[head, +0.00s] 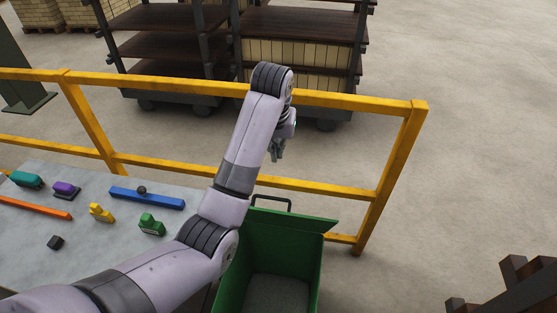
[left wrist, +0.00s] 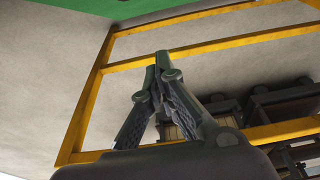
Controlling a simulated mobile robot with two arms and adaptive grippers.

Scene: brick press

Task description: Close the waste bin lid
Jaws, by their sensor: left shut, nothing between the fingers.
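The green waste bin (head: 306,262) stands open at the lower middle of the head view, its grey inside floor showing. A green flap (head: 318,225), which looks like the lid, is at its far edge, raised away from the opening. A dark bar handle (head: 272,199) shows just behind it. My left gripper (head: 277,156) is shut and empty, beyond the bin and above the handle, apart from both in the picture. Its closed fingertips show in the left wrist view (left wrist: 161,58), with a green surface (left wrist: 105,8) at the top. My arm hides the bin's left side. My right gripper is out of view.
A yellow railing (head: 390,165) runs behind the bin, close to my left gripper. A grey table (head: 95,250) with several small coloured pieces lies left. Brick racks (head: 295,28) stand behind the railing. Floor on the right is mostly clear, with dark wood at the lower right.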

